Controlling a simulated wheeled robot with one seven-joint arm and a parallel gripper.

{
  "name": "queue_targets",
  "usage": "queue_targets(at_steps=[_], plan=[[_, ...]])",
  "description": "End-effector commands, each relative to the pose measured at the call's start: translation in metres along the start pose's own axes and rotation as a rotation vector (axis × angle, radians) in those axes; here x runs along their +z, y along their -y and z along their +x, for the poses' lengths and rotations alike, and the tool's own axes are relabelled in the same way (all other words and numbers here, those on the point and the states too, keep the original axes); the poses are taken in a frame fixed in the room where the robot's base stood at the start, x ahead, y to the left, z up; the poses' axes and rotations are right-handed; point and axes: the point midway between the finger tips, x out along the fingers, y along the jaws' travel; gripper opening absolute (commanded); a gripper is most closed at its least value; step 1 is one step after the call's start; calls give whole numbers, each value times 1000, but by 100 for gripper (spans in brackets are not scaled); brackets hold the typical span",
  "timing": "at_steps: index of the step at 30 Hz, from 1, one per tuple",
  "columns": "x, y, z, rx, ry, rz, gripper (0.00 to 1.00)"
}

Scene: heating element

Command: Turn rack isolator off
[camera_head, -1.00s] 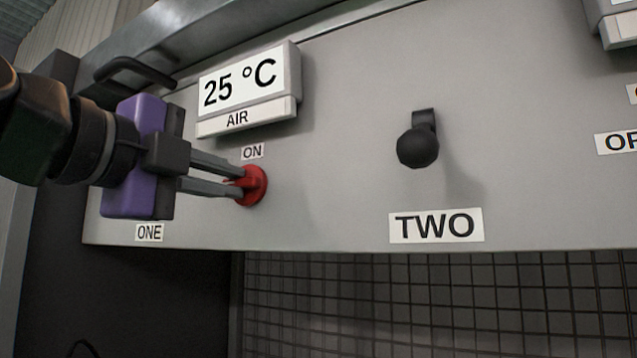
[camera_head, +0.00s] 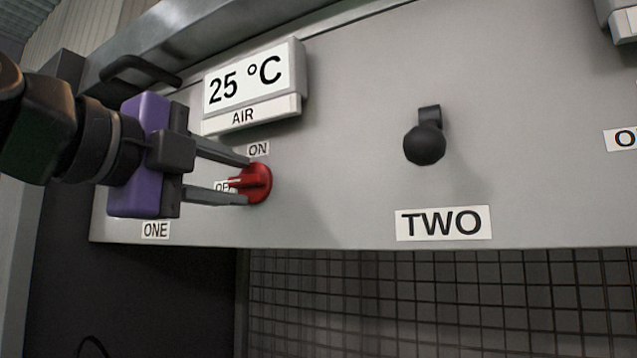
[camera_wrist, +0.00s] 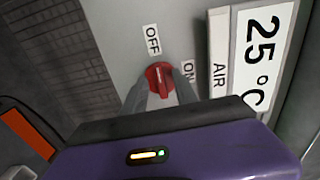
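Finger contact with the dial's rim cannot be told.
A temperature display (camera_head: 248,85) reading 25 °C, AIR, sits just above the knob. A black knob (camera_head: 424,145) above the label TWO is to the right, with bare panel between. A black handle (camera_head: 140,72) is at the upper left.

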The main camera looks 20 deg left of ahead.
Motion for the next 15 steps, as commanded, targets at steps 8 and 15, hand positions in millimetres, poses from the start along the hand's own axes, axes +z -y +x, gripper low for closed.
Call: queue_targets(at_steps=[8,15], plan=[[2,-2,-35,-1,3,-1,35],[1,-2,-69,-1,3,-1,35]])
